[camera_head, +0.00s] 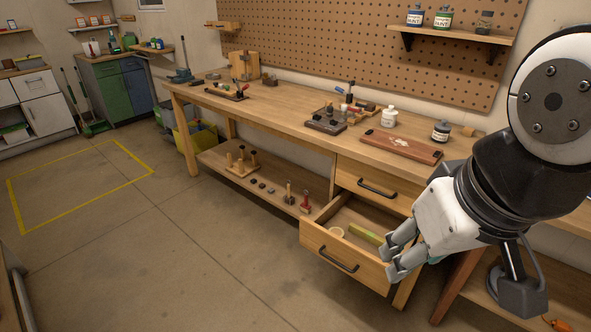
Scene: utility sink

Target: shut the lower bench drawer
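The lower bench drawer (324,246) is pulled out from the wooden workbench (290,110). Its black handle (338,260) is on the front panel. A round pale item and a green-yellow block (367,233) lie inside it. The upper drawer (372,186) above it is shut. My gripper (391,264) is at the right end of the open drawer, overlapping its right side in view. Its grey fingers point left with a gap between them and nothing seen held. I cannot tell whether they touch the drawer.
The workbench top holds a reddish-brown board (402,146), a white jar (389,117), a dark jar (441,131) and tools. A lower shelf (262,186) carries small items. The concrete floor (180,245) left of the drawer is clear.

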